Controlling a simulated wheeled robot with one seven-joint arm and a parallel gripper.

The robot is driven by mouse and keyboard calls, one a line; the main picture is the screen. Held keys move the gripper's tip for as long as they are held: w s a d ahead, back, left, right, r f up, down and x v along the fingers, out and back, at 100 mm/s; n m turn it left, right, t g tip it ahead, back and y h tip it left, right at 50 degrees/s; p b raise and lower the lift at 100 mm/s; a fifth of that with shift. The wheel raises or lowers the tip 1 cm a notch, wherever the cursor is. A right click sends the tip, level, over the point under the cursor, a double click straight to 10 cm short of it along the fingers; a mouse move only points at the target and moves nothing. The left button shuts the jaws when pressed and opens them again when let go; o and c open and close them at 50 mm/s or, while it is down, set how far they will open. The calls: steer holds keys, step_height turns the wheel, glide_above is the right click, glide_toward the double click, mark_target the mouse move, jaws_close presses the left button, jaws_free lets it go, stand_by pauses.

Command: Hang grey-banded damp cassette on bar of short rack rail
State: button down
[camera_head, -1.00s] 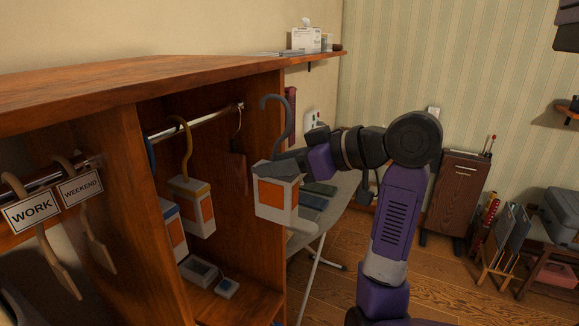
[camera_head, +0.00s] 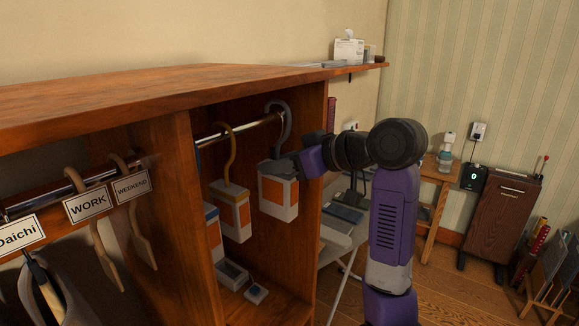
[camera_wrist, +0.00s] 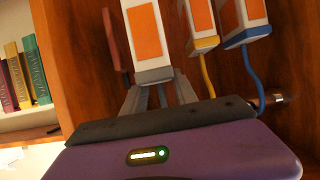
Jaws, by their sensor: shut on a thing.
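The grey-banded damp cassette (camera_head: 278,196), white with an orange panel, is inside the right compartment. My gripper (camera_head: 283,168) is shut on its grey top. Its grey hook (camera_head: 287,122) rises to the bar of the short rack rail (camera_head: 252,127), near the bar's right end. The hook appears to loop over the bar, but I cannot tell whether it bears weight. In the wrist view the cassette (camera_wrist: 146,38) sits beyond my gripper fingers (camera_wrist: 158,92); its hook is not clear there.
A yellow-banded cassette (camera_head: 232,212) hangs just left of the held one, with a blue-banded cassette (camera_head: 212,235) beyond. A grey tray (camera_head: 231,273) and small box (camera_head: 256,293) lie on the compartment floor. The wooden side panel (camera_head: 311,200) stands close on the right.

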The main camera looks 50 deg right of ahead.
steer(key=b+x, duration=0.1)
steer(key=x, duration=0.6)
steer(key=shift+w, duration=0.3)
steer(key=shift+f, duration=0.15)
stand_by(0.4)
steer(key=c, duration=0.9)
jaws_free()
steer(key=shift+b+v, duration=1.15)
steer(key=shift+v, duration=2.75)
